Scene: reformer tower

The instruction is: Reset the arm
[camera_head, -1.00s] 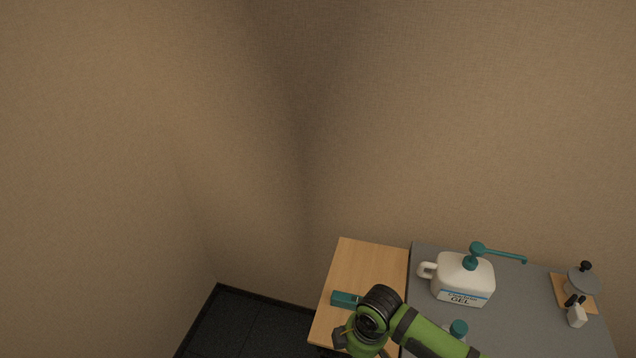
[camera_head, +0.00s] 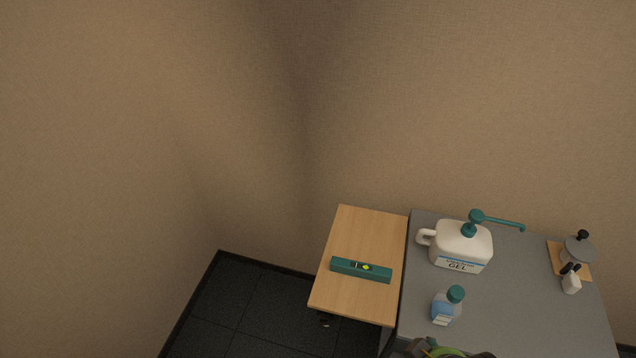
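No gripper fingers can be seen, so neither gripper is in view. A teal bar-shaped device (camera_head: 360,269) with a small dark display lies on the light wooden top (camera_head: 362,236). Nothing of mine touches it in this view.
On the grey surface (camera_head: 520,325) stand a white gel jug (camera_head: 462,246) with a teal pump, a small bottle (camera_head: 447,306) with a teal cap, and a white dispenser (camera_head: 571,283) beside a grey-lidded item (camera_head: 580,252).

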